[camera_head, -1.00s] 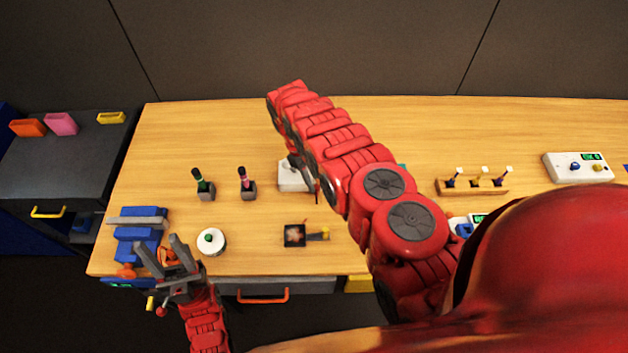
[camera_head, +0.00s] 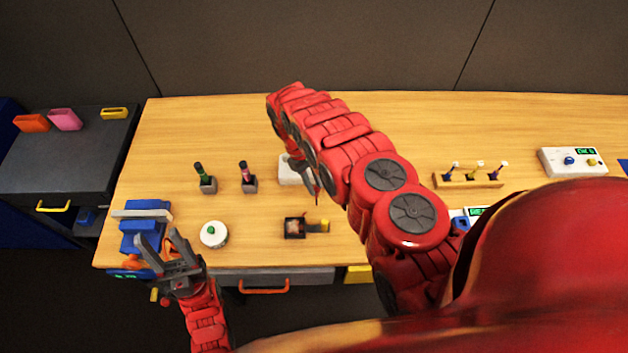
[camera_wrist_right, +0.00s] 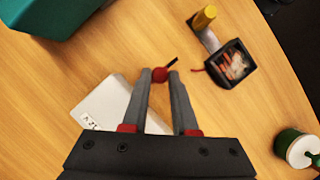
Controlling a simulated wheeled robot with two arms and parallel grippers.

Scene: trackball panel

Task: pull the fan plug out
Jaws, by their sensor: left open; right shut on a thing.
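My right gripper (camera_wrist_right: 161,76) is shut on a small round red piece (camera_wrist_right: 160,74) with a short dark pin, seen between the fingertips in the right wrist view. I cannot tell for sure that this is the fan plug. Below the fingers lies a white box (camera_wrist_right: 93,112) with a small printed label; it also shows in the head view (camera_head: 288,170), partly behind my right arm. A dark square box (camera_wrist_right: 232,64) with a yellow-ended grey arm lies beyond the fingertips, with a bit of red at its side. My left gripper (camera_head: 158,236) is open and empty beside a blue device (camera_head: 146,222).
A round white base with a green button (camera_head: 213,234) stands right of my left gripper. Two dark holders with upright handles (camera_head: 207,184) (camera_head: 249,184) stand behind it. A wooden rack (camera_head: 467,181) and a white panel (camera_head: 572,162) are at the right. The table's back left is clear.

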